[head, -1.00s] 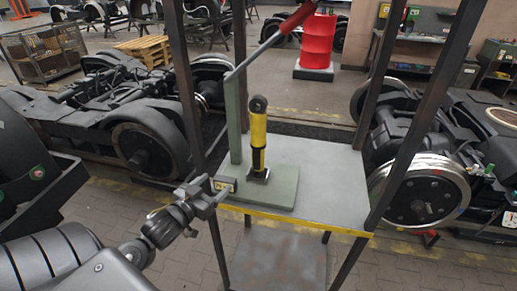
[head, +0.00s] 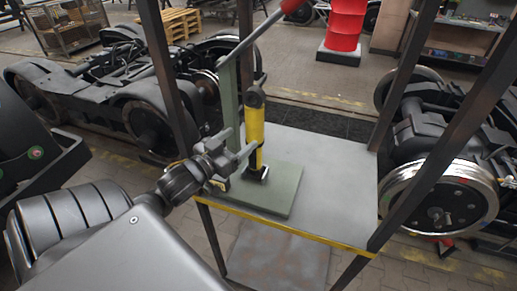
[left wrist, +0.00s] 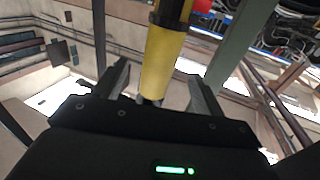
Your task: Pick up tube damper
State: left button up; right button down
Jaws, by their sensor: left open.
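The tube damper (head: 251,130) is a yellow cylinder with a black top eye. It stands upright on a green base plate (head: 285,190) on the grey table of a metal frame. My left gripper (head: 238,143) is open beside the damper at about mid-height, its fingers pointing toward it. In the left wrist view the damper (left wrist: 162,55) appears between the two spread fingers (left wrist: 160,88). Whether the fingers reach around it or stop short is hard to tell. My right gripper is not in view.
A green post (head: 229,100) and a lever with a red handle rise beside the damper. Dark frame uprights (head: 168,75) stand around the table (head: 340,180). Bogies with wheels (head: 440,200) stand on both sides. A red barrel (head: 345,25) is behind. The table's right part is clear.

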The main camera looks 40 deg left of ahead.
aim_at(249, 131)
pick_arm(q)
jog(key=shift+w+a+f+b, duration=0.15)
jog(key=shift+w+f+b, duration=0.1)
jog(key=shift+w+b, duration=0.25)
jog(key=w, duration=0.1)
jog(key=w+p, duration=0.1)
jog(key=w, duration=0.1)
jog(key=shift+w+a+r, duration=0.1)
jog(key=shift+w+a, duration=0.05)
jog(key=shift+w, duration=0.1)
jog(key=shift+w+r+p, duration=0.25)
jog(key=shift+p, duration=0.05)
jog(key=w+p, duration=0.1)
jog(key=w, duration=0.3)
jog(key=shift+f, duration=0.1)
jog(key=shift+w+f, duration=0.1)
jog(key=shift+w, duration=0.3)
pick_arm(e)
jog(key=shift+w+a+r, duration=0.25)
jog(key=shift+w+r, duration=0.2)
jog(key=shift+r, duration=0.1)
pick_arm(q)
jog(key=shift+s, duration=0.1)
